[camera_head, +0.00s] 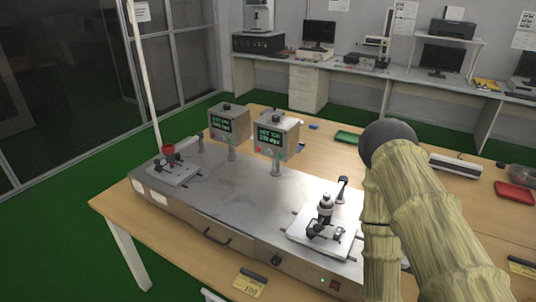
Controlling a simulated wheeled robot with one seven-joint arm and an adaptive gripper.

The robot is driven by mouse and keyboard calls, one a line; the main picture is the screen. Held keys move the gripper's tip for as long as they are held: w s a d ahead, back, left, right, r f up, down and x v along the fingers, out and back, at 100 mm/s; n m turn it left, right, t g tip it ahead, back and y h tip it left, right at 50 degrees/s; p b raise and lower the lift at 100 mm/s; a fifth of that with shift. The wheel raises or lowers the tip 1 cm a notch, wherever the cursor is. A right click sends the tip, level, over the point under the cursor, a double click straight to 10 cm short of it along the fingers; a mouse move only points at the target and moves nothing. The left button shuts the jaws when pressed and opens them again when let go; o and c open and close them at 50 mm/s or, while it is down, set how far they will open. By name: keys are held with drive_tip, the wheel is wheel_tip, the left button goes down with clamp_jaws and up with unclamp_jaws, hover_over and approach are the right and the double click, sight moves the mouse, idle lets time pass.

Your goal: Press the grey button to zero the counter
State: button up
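Two grey counter boxes with green lettering on dark displays stand on posts at the back of the metal test bench: the left counter (229,124) and the right counter (276,136). Small coloured buttons or lights sit below the displays, but they are too small for me to pick out a grey one for certain. Each box has a dark knob on top. My arm, in a beige sleeve, fills the right side and bends down past the bench's right end. My gripper is not in view.
The metal bench (225,185) carries a fixture with a red part (168,155) at left and a black fixture on a white plate (323,222) at right. A green tray (347,137) and red tray (514,192) lie on the wooden table. The bench middle is clear.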

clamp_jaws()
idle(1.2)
